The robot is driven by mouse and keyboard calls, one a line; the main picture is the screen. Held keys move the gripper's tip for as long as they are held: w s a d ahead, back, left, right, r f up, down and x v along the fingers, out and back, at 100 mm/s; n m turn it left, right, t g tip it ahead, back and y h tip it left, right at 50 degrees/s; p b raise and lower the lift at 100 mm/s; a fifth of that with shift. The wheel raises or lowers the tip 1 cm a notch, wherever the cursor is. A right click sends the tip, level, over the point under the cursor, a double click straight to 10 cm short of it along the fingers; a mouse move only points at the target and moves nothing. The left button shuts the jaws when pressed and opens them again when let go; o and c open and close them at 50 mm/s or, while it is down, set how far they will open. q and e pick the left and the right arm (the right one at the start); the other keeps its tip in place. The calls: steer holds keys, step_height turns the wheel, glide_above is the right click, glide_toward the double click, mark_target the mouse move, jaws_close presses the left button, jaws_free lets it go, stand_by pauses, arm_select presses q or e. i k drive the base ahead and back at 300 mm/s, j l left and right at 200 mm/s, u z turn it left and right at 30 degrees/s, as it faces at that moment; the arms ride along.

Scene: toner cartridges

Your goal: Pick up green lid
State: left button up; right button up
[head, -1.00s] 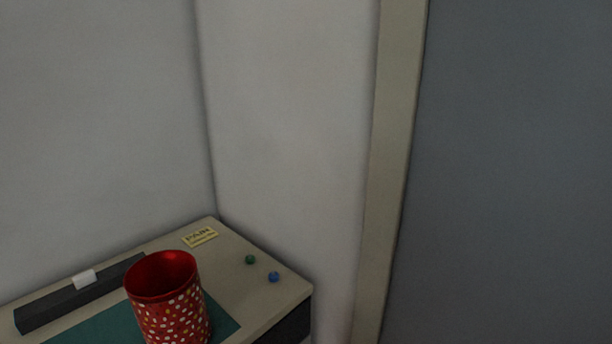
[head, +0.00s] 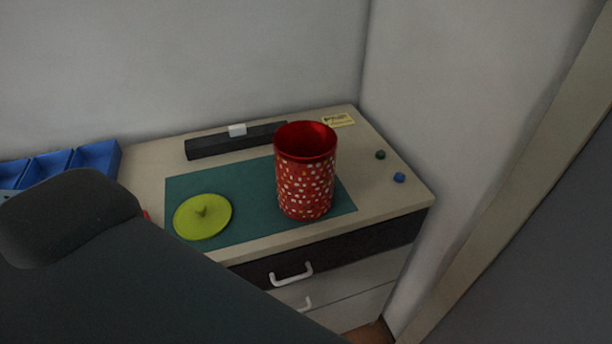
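Neither gripper shows in the head view.
The mat lies on a drawer cabinet top (head: 365,178) in a wall corner. Behind are a black bar (head: 215,144) with a white block (head: 237,130) and a yellow note (head: 338,120). Blue bins (head: 95,157) stand left; a dark chair (head: 110,270) fills the front left.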

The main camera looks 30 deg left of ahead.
mark_target(204, 217)
steer(key=u, duration=1.85)
steer(key=j, duration=0.05)
